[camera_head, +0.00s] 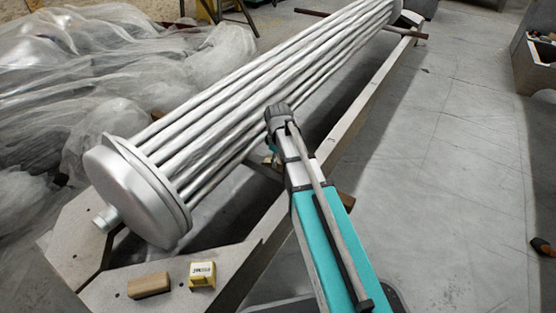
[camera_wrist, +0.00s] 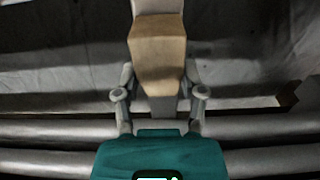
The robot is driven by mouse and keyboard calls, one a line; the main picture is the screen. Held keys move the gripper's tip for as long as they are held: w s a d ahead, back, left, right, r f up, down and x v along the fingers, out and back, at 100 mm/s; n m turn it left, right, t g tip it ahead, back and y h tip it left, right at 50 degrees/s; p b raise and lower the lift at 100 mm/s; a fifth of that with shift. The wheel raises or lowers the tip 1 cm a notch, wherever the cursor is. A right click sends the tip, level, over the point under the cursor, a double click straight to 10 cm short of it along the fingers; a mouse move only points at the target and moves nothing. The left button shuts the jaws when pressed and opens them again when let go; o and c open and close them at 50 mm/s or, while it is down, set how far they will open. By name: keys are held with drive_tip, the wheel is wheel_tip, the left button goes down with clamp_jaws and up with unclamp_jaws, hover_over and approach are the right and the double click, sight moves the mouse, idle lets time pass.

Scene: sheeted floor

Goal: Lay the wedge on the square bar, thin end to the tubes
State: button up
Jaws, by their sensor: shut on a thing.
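The wedge (camera_wrist: 158,52) is a tan wooden piece at the top middle of the wrist view. My gripper (camera_wrist: 158,80) is shut on it, one finger on each side. In the head view my gripper (camera_head: 271,158) is low beside the silvery tubes (camera_head: 262,90), largely hidden by my arm. A brown bar (camera_head: 345,199), perhaps the square bar, shows right of my arm under the bundle; its middle is hidden. Pale grey surfaces show above and below the wedge in the wrist view. I cannot tell whether the wedge touches the bar, or which end is thin.
A long steel frame (camera_head: 240,262) runs beneath the bundle. A wooden block (camera_head: 149,286) and a yellow block (camera_head: 202,275) lie on its near plate. Crumpled clear sheeting (camera_head: 70,85) covers the left floor. The floor on the right (camera_head: 455,170) is mostly clear.

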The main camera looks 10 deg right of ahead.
idle(0.4)
drive_tip(key=o, duration=1.2)
